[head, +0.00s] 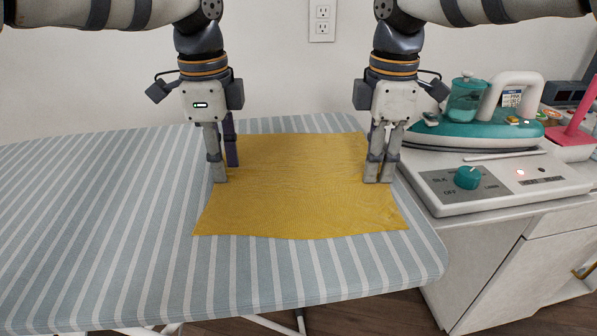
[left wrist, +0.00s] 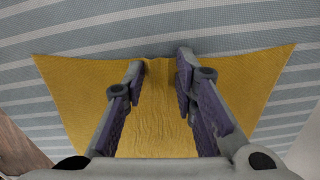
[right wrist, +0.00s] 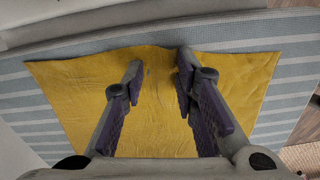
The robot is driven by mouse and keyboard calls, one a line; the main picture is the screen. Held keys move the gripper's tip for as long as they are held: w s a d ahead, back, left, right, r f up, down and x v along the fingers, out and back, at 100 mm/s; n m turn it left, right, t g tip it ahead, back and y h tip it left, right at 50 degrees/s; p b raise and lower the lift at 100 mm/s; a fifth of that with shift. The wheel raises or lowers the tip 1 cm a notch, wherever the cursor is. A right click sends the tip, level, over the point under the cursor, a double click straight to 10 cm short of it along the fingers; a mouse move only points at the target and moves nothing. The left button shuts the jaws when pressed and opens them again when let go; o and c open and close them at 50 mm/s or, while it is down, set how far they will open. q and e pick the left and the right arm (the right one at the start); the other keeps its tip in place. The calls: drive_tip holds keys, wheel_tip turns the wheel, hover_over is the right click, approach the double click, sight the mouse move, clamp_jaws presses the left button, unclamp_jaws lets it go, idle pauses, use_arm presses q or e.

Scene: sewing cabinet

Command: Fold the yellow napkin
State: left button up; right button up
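The yellow napkin (head: 300,195) lies spread out as a single broad sheet on the striped ironing board, with slight wrinkles. My left gripper (head: 226,172) points down at the napkin's left edge. My right gripper (head: 378,180) points down at its right edge. In the left wrist view, the fingers stand apart at the napkin (left wrist: 160,110) edge, with a small ridge in the cloth between them. The right wrist view shows the same at the opposite edge of the napkin (right wrist: 158,110). Both grippers look open; exact fingertip contact with the cloth is unclear.
The ironing board (head: 90,230) is bare to the left of the napkin. At right, a teal and white iron (head: 480,128) rests on a control unit (head: 500,180) with a knob, on a white cabinet (head: 520,245). A wall (head: 270,60) stands behind.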

use_arm(q)
drive_tip(key=shift+f, duration=0.4)
clamp_jaws()
use_arm(e)
drive_tip(key=shift+f, duration=0.4)
clamp_jaws()
use_arm(q)
drive_tip(key=shift+f, duration=0.1)
use_arm(e)
drive_tip(key=shift+f, duration=0.1)
